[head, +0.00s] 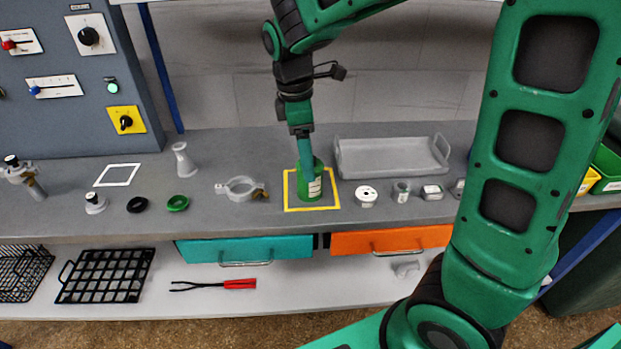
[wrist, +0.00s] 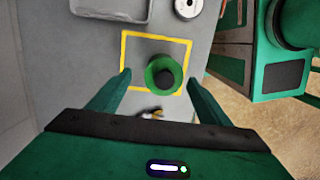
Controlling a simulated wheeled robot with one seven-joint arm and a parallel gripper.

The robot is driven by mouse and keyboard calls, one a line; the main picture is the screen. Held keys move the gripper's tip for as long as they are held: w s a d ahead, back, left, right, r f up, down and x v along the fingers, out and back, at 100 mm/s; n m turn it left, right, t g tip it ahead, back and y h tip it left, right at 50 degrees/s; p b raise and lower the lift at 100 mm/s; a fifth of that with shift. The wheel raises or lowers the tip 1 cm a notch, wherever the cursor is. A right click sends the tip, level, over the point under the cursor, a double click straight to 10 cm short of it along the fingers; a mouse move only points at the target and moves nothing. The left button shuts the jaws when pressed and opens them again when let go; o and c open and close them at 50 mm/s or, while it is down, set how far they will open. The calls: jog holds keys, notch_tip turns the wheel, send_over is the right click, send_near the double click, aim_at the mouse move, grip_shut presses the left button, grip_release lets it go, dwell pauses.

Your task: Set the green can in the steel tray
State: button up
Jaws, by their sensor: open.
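The green can (head: 312,187) stands upright inside a yellow square outline on the grey bench, with a pale label on its side. In the wrist view the can (wrist: 163,75) is seen from above, near the fingertips. My gripper (head: 306,160) points down at the can. In the wrist view my gripper (wrist: 158,78) is open, one finger on either side of the can, with gaps visible between. The steel tray (head: 392,172) lies on the bench to the right of the can and looks empty. Its edge also shows in the wrist view (wrist: 110,17).
Small parts, including a white disc (head: 366,194) and a small jar (head: 401,191), stand in front of the tray. A ring clamp (head: 240,189) lies left of the can. A grey control cabinet (head: 75,75) stands at the left. Teal (head: 245,250) and orange (head: 390,240) drawers sit under the bench.

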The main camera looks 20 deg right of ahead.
aim_at(310, 193)
jog(key=shift+s+d+f, duration=0.15)
jog(key=shift+s+f, duration=0.05)
jog(key=shift+f, duration=1)
jog(key=shift+s+d+f, duration=0.15)
jog(key=shift+f, duration=1.1)
jog(key=shift+s+d+f, duration=0.15)
jog(key=shift+s+f, duration=0.05)
jog(key=shift+f, duration=1)
jog(key=c, duration=1.5)
jog(key=shift+r, duration=0.1)
